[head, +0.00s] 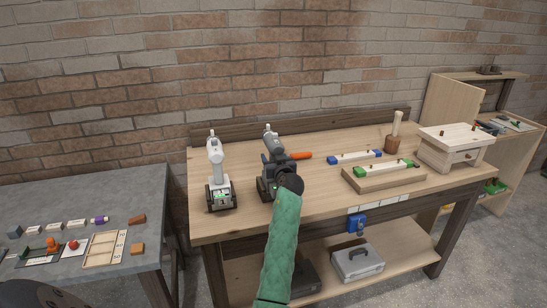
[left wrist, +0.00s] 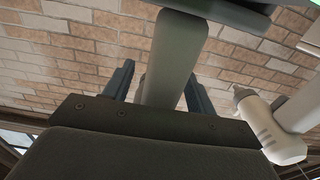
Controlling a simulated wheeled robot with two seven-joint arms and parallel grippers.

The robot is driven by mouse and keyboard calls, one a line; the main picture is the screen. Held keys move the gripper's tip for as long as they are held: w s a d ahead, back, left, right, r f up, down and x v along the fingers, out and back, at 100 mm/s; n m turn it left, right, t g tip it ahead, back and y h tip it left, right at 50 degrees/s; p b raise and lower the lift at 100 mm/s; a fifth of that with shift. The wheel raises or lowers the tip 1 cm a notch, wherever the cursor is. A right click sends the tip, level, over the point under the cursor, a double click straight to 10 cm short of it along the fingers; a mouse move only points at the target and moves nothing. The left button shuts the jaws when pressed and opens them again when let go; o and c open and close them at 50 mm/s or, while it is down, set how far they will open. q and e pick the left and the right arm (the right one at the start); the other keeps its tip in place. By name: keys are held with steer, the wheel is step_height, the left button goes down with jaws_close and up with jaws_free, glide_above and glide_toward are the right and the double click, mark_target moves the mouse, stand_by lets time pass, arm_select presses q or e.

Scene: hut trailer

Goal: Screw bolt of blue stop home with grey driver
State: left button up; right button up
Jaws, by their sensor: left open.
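The grey driver (head: 273,143) stands upright in a dark stand on the left half of the workbench. My left gripper (head: 279,166) is in front of it and hides part of its body. In the left wrist view my open left gripper (left wrist: 160,88) has its fingers on either side of the driver's grey handle (left wrist: 173,60); contact cannot be told. A blue block (head: 356,224) is on the bench's front edge. A pale strip with blue ends (head: 354,157) lies on the bench top. Which is the blue stop, and its bolt, I cannot tell. My right gripper is not in view.
A white driver (head: 217,165) stands left of the grey one, also in the left wrist view (left wrist: 268,128). An orange item (head: 301,155) is behind my gripper. The bench front centre is clear.

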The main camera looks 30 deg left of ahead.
arm_select(q)
jaws_close()
steer(key=shift+r, duration=0.1)
steer(key=shift+r, duration=0.1)
stand_by(0.3)
